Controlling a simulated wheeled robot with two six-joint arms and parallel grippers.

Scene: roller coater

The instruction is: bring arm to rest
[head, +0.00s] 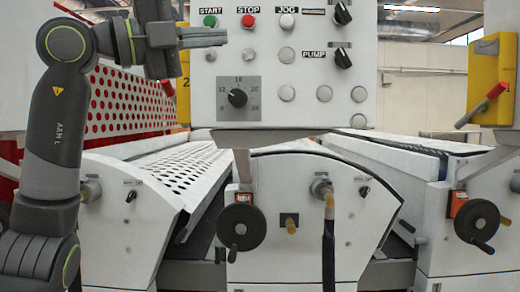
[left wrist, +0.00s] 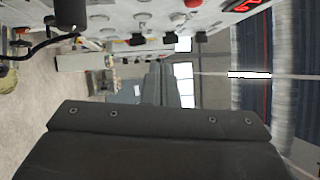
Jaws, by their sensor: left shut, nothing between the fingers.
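My left arm (head: 58,125) comes in from the left of the head view, dark grey and raised. Its gripper (head: 222,37) points right, with the fingers shut and empty. In the picture the fingertips lie over the white control panel (head: 290,105), just below the green START button (head: 210,20) and red STOP button (head: 248,20). I cannot tell whether they touch the panel. In the left wrist view a dark block of my gripper (left wrist: 155,145) fills the bottom. My right gripper is not in view.
The panel has a round dial (head: 238,97) and a PUMP switch (head: 342,58). Below are a black handwheel (head: 241,227) and another at right (head: 477,222).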

